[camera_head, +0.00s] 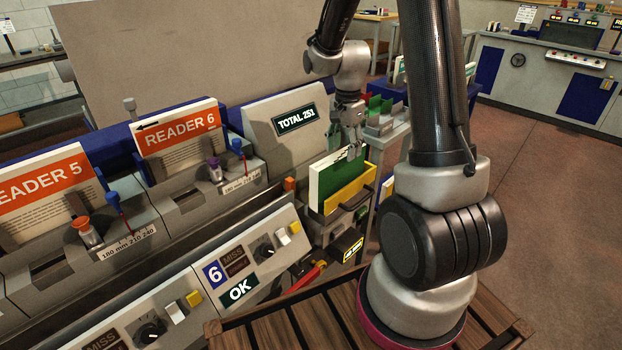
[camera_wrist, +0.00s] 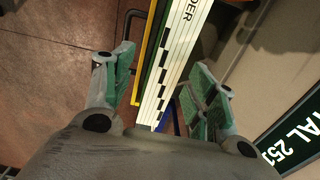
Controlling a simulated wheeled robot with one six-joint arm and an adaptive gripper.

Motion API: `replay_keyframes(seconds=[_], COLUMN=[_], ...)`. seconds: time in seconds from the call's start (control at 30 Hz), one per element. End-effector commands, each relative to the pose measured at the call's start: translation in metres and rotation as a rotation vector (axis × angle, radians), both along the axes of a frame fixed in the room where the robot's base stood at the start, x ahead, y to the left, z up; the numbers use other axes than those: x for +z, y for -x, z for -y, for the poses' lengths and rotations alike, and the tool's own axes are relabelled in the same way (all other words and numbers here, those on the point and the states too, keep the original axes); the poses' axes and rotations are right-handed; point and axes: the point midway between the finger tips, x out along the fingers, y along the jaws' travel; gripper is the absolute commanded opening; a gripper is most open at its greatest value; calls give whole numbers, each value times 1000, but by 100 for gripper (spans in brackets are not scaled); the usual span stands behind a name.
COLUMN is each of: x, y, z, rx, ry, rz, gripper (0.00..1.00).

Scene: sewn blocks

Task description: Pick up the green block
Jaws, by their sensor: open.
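A green block (camera_head: 343,170) with a white edge stands upright in a yellow-fronted holder (camera_head: 349,191) in the head view. My gripper (camera_head: 352,150) is just above the block's top edge, pointing down. In the wrist view my gripper (camera_wrist: 162,95) is open, with one green-padded finger on each side. A white strip with black marks (camera_wrist: 182,62) and a dark green strip (camera_wrist: 156,62) run between the fingers, with the yellow edge (camera_wrist: 142,75) beside them. The fingers look apart from the block. The block's lower part is hidden by the holder.
The grey panel reading TOTAL 251 (camera_head: 296,119) stands close left of the holder. More green pieces (camera_head: 378,106) stand in a grey rack behind my gripper. A dark handle (camera_head: 355,199) juts from the holder's front. Open floor (camera_head: 560,190) lies to the right.

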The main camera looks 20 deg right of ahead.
Motion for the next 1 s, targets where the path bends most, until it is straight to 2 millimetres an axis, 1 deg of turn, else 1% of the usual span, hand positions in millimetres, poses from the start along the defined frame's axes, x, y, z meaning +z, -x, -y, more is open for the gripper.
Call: replay_keyframes(seconds=[0.1, 0.37, 0.5, 0.6, 0.7, 0.9, 0.97, 1.0], x=[-14, -45, -68, -81, -87, -87, -87, -87], y=[-3, -3, -2, -3, -3, -3, -3, -3], z=[2, 1, 1, 1, 1, 1, 1, 1], rx=[-30, -32, -31, -30, -30, -30, -30, -30], ry=[-2, -1, -1, -1, -1, -1, -1, -1], rz=[-11, -12, -14, -12, -10, -9, -9, -9], gripper=[57, 57, 57, 57, 57, 57, 48, 41])
